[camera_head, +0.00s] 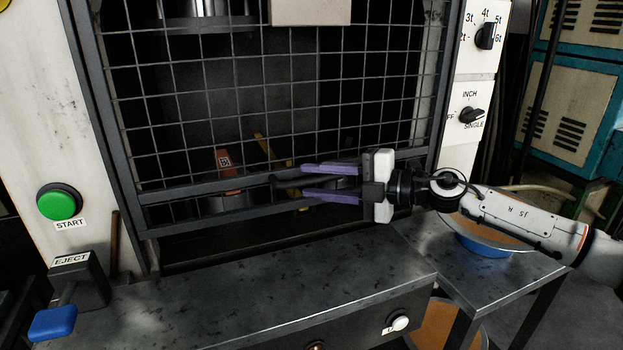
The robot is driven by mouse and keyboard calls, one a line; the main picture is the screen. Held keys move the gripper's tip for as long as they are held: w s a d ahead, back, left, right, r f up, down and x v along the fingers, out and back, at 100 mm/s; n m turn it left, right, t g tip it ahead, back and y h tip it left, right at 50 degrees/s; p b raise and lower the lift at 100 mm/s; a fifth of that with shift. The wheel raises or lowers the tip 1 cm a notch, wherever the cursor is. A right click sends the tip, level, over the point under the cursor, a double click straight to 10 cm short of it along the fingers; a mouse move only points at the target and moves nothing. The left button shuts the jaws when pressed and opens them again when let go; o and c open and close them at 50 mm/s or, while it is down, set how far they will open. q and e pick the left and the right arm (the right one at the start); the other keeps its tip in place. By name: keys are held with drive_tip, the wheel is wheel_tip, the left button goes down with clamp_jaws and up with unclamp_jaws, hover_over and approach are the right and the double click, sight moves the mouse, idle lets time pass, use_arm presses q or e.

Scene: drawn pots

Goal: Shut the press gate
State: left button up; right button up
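The press gate (180,210) is a dark wire-mesh panel in a black frame, across the front of the press. Its lower rail hangs low, with a dark gap between it and the steel table. My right gripper (303,181) comes in from the right, in front of the lower rails, its purple fingers pointing left. The fingers are apart, one above the other. A dark part of the gate, perhaps its handle, shows between and beyond them; I cannot tell whether they touch it. My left gripper is not in view.
A green START button (59,203) and a blue EJECT lever (52,323) are at left. An orange tagged piece (227,168) shows behind the mesh. The steel table (250,285) is clear in front. A blue-based bowl (484,246) stands at right under my arm.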

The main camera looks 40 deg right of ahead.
drive_tip(key=shift+w+a, duration=0.3)
drive_tip(key=shift+w, duration=0.1)
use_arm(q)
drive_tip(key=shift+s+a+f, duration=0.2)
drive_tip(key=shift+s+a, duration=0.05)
use_arm(e)
drive_tip(key=shift+w+a+f, duration=0.1)
drive_tip(key=shift+c, duration=0.3)
